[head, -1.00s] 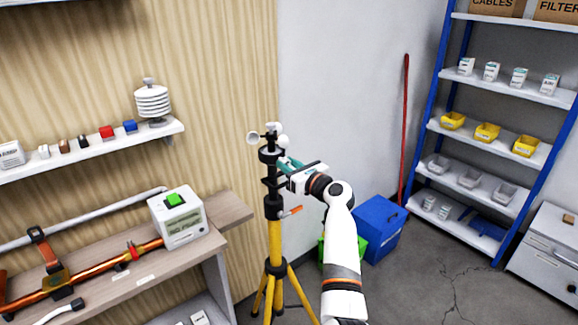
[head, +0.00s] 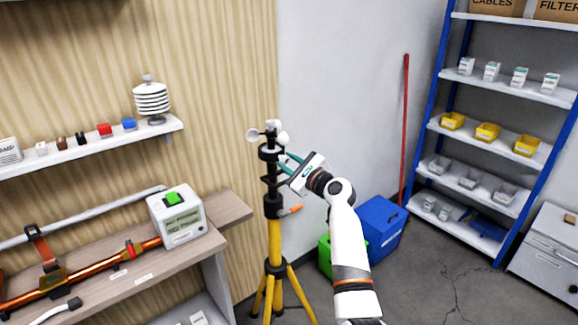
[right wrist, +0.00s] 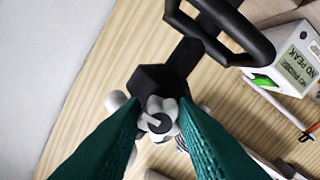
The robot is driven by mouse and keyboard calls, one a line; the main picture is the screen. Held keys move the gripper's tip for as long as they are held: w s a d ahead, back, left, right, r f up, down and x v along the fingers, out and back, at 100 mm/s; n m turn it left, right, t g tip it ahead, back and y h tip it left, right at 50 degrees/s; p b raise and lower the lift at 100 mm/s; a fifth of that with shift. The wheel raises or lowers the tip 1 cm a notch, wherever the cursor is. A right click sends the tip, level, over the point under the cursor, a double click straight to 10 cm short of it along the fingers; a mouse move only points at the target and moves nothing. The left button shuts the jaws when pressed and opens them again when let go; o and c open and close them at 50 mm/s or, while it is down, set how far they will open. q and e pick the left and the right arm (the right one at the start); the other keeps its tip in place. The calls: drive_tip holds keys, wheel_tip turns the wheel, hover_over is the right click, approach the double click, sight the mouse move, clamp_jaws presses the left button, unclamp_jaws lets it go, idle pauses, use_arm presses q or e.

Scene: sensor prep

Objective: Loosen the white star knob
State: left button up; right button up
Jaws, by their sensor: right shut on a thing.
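The white star knob (right wrist: 154,104) shows in the right wrist view, on a black clamp block (right wrist: 160,82). A grey pin or lever stands at its centre. My right gripper (right wrist: 161,116) has its two teal fingers on either side of the knob and is shut on it. In the head view, my right gripper (head: 284,166) reaches from the right to the upper part of the black mast (head: 271,180) on the yellow tripod (head: 275,242). The knob cannot be made out there. My left gripper is not in view.
White cups (head: 281,137) top the mast just above my gripper. An orange lever (head: 291,210) sticks out below. A bench with a white meter box (head: 178,222) stands left. Blue (head: 383,222) and green bins stand behind my arm. A blue-framed shelf (head: 492,150) stands right.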

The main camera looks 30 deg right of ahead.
drive_tip(key=n+b, duration=0.1)
drive_tip(key=n, duration=0.3)
drive_tip(key=shift+f+n+b, duration=0.15)
drive_tip(key=shift+n+b, duration=0.25)
drive_tip(key=n+b, duration=0.2)
drive_tip(key=n, duration=0.2)
drive_tip(key=shift+n, duration=0.3)
drive_tip(key=n+b, duration=0.2)
drive_tip(key=n, duration=0.2)
drive_tip(key=shift+n+b, duration=0.6)
drive_tip(key=shift+n, duration=1.4)
drive_tip(key=o, duration=1)
drive_tip(key=shift+r, duration=0.2)
drive_tip(key=s, duration=0.4)
drive_tip(key=s+b, duration=0.1)
drive_tip(key=s, duration=0.3)
drive_tip(key=s+d+b, duration=0.1)
drive_tip(key=s, duration=0.3)
